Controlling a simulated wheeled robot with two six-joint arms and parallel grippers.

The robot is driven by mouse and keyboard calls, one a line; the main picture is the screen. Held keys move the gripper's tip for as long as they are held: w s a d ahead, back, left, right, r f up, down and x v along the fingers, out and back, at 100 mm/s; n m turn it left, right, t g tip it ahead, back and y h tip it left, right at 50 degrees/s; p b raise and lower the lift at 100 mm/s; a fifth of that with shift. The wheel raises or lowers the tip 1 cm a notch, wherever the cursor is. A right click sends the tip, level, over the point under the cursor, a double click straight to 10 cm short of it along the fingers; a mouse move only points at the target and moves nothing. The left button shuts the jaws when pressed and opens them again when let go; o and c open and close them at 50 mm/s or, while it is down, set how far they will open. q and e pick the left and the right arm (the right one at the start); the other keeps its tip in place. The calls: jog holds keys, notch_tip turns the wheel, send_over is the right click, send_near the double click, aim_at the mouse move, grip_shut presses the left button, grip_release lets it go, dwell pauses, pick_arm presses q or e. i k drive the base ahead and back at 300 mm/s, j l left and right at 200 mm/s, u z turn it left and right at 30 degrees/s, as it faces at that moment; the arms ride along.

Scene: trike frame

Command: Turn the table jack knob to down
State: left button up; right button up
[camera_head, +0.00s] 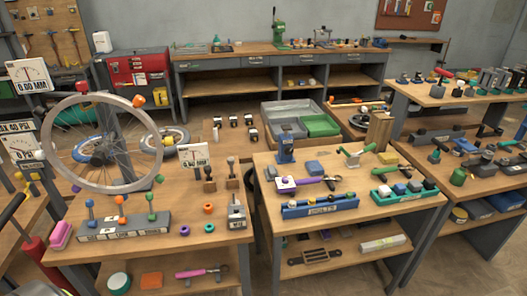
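I cannot surely make out which thing is the table jack or its knob. A small grey box (237,214) with a pale label and a short upright stem stands at the right edge of the left bench. A blue upright device (285,150) stands at the back of the middle bench. A grey block (125,226) with blue, orange and green knobbed levers stands on the left bench; its label is too small to read. Neither of my grippers is in view.
A spoked wheel (141,105) stands upright above the left bench (190,262). A narrow gap separates these benches. Grey and green bins (322,125) sit behind.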

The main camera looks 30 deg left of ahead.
aim_at(288, 150)
jog(key=i+l+u, duration=0.1)
jog(key=u, duration=0.3)
jog(key=i+l+u, duration=0.2)
jog(key=u, duration=0.2)
jog(key=i+l+u, duration=0.2)
jog(key=u, duration=0.2)
jog(key=i+l+u, duration=0.1)
jog(key=l+u, duration=0.3)
jog(key=j, duration=0.1)
